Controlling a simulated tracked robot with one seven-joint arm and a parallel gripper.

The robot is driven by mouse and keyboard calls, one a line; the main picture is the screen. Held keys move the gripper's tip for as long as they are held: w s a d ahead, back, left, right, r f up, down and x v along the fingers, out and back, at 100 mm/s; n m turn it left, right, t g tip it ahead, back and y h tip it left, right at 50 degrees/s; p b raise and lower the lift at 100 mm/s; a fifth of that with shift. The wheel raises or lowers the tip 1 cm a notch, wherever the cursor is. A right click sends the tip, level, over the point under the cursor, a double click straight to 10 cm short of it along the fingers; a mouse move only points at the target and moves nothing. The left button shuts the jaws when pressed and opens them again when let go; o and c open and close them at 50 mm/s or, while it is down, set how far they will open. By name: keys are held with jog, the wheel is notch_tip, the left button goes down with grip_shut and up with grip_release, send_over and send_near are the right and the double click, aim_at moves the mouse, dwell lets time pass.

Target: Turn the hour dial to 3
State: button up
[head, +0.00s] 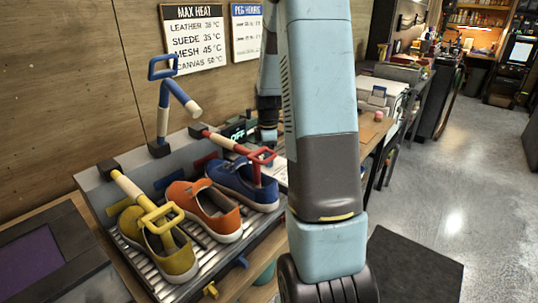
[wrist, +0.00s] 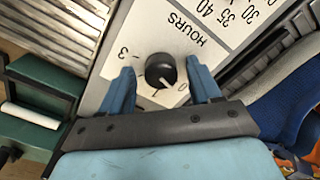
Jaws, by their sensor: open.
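The hour dial (wrist: 160,68) is a round black knob on a white panel (wrist: 185,25) marked HOURS in the wrist view. A 3 shows to its left, and a 1 and a 0 show below it. A small white mark at the knob's lower right edge seems to point near the 1 and 0; the exact setting is hard to tell. My gripper (wrist: 160,66) is open, with one blue finger on each side of the knob and gaps visible. In the head view my gripper (head: 268,125) is low over the rack's far end, and the dial is hidden there.
Yellow (head: 165,255), orange (head: 205,210) and blue (head: 243,185) shoes sit on the rack left of my arm, with coloured handled arms above them. A display (head: 237,135) reads OFF. A blue handled post (head: 168,105) stands behind. Open floor lies right.

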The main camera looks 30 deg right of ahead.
jog(key=shift+r, duration=0.1)
jog(key=c, duration=1)
jog(key=shift+c, duration=0.2)
